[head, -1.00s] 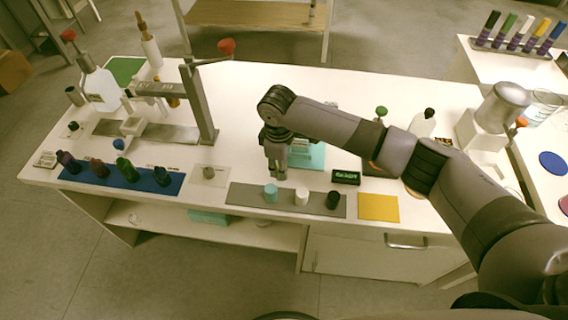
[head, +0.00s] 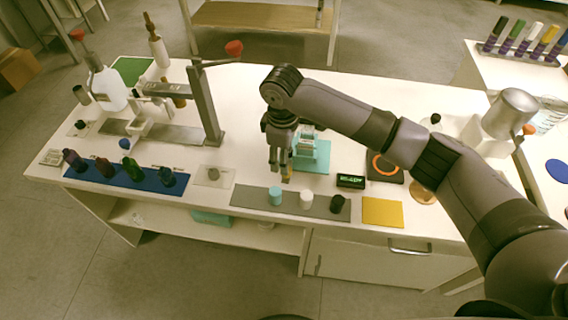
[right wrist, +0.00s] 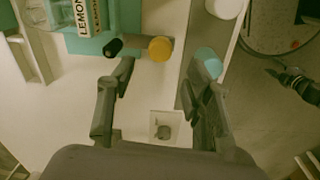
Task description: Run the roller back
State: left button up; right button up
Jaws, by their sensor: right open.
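A small roller-like piece with a yellow end (right wrist: 160,49) and a dark end (right wrist: 114,47) lies beside the teal base (right wrist: 130,14). In the head view its yellow end (head: 287,178) shows just under my right gripper (head: 280,163). In the right wrist view that gripper (right wrist: 160,90) has its fingers spread apart. The piece is near the fingertips; the dark end is close to the left fingertip, and I cannot tell if they touch. Nothing is held. A box marked LEMON (right wrist: 88,16) stands on the teal base. My left gripper is not in view.
A grey strip with a teal cap (head: 275,196), a white cap (head: 306,199) and a black cap (head: 337,204) lies in front of the gripper. A small display (head: 350,181), a yellow mat (head: 382,212) and a blue mat with several bottles (head: 150,187) are nearby.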

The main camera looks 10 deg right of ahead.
notch_tip(320, 180, up, 6)
jog(key=shift+s+r, duration=0.15)
dwell(0.6)
